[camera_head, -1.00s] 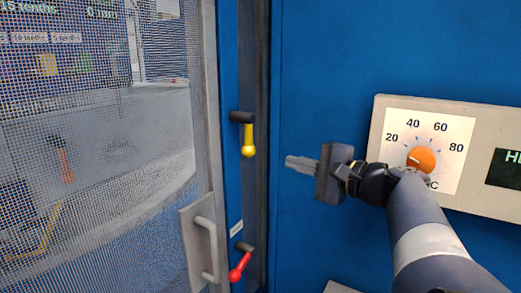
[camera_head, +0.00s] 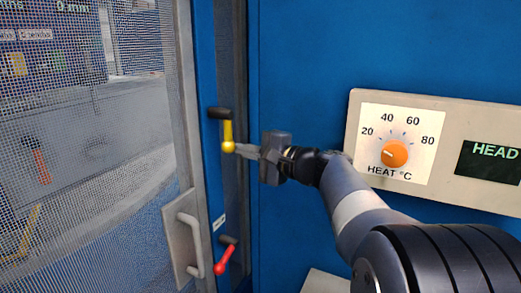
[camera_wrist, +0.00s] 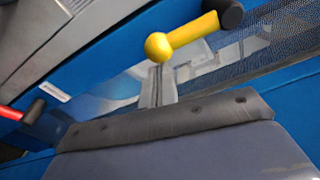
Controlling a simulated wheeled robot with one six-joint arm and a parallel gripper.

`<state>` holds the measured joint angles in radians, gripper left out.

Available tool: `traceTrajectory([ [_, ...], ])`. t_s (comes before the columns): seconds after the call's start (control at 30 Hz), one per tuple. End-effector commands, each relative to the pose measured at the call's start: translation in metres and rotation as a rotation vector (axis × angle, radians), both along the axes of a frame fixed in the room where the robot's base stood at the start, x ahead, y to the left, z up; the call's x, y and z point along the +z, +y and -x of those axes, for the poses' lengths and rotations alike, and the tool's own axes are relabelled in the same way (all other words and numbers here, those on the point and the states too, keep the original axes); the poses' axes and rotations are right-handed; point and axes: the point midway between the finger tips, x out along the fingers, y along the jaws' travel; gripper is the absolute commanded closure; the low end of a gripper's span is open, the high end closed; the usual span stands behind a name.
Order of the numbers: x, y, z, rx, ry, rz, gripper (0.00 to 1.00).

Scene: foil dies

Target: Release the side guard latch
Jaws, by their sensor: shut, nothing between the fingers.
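A yellow latch lever (camera_head: 228,134) with a ball end hangs down from a black pivot (camera_head: 219,113) on the blue frame beside the mesh guard (camera_head: 90,150). A red lever (camera_head: 225,259) sits lower on the same frame, its ball end down and to the left. My gripper (camera_head: 240,149) is shut and empty, its fingertips at the yellow ball end. In the wrist view the yellow lever (camera_wrist: 183,35) is just beyond the fingertips (camera_wrist: 158,72); I cannot tell whether they touch. The red lever (camera_wrist: 12,112) shows at the wrist view's left edge.
A metal handle plate (camera_head: 181,240) is on the guard's right edge. A cream panel with an orange heat dial (camera_head: 395,153) and a dark display (camera_head: 490,164) stands right, behind my arm. The blue wall between frame and panel is bare.

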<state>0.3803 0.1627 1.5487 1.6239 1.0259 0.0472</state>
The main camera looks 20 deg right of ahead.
Motion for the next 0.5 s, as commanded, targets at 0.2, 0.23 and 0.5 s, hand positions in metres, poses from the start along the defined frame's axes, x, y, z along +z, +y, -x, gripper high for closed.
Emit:
traceTrajectory([
  [0.2,-0.0004,0.0086,-0.0111,0.0,0.001,0.001,1.0],
  [0.23,-0.0006,0.0089,-0.0114,0.0,0.001,0.001,1.0],
  [0.5,-0.0007,0.0088,-0.0115,0.0,0.0,0.0,1.0],
])
